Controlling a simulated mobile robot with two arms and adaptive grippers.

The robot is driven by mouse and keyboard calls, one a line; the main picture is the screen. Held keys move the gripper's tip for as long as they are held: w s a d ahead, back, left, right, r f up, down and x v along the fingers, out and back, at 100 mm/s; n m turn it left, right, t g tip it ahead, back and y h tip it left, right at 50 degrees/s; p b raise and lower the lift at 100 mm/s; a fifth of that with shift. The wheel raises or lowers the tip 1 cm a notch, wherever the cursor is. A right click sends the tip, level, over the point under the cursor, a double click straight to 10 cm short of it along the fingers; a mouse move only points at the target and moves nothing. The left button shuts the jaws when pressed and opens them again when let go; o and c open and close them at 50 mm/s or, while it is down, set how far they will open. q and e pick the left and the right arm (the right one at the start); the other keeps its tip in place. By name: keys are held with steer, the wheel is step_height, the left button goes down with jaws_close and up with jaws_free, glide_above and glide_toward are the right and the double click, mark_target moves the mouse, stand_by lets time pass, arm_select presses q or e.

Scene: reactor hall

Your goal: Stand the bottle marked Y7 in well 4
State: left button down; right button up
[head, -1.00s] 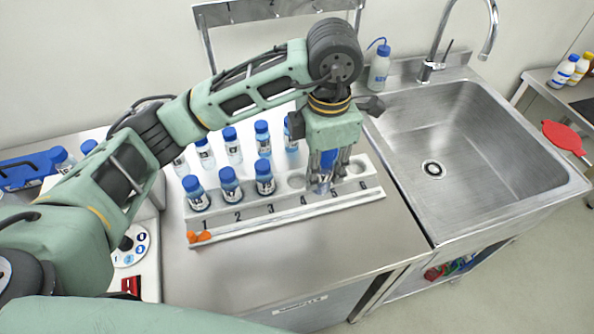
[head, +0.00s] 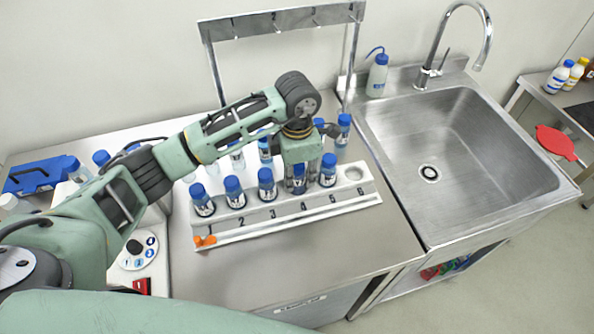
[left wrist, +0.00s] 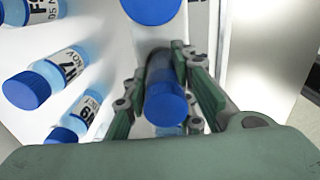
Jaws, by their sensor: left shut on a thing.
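A white rack (head: 230,233) has wells numbered 1 to 6 along its front. My left gripper (head: 298,181) points down over well 4 and is shut on a blue-capped bottle (head: 299,187). The bottle looks upright; its base is at well 4, but I cannot tell whether it is fully seated. Its label is not readable. In the left wrist view the bottle (left wrist: 165,100) is between the fingers (left wrist: 160,110). Blue-capped bottles stand in wells 1 (head: 202,200), 2 (head: 234,193), 3 (head: 267,186) and 5 (head: 328,171). Well 6 (head: 353,174) is empty. My right gripper is out of view.
More blue-capped bottles (head: 343,131) stand behind the rack, partly hidden by my arm. A metal hook rail (head: 285,20) stands at the back. The sink (head: 470,150) and a wash bottle (head: 377,75) are to the right. The counter in front of the rack is clear.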

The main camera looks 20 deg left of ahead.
arm_select(q)
steer(key=shift+f, duration=0.15)
steer(key=c, duration=1.5)
jaws_free()
steer(key=shift+o, duration=0.2)
steer(key=shift+r, duration=0.25)
steer(key=shift+r+b, duration=0.25)
steer(key=shift+b, duration=0.05)
step_height(320, 180, up, 10)
steer(key=b, duration=0.3)
steer(key=shift+r, duration=0.65)
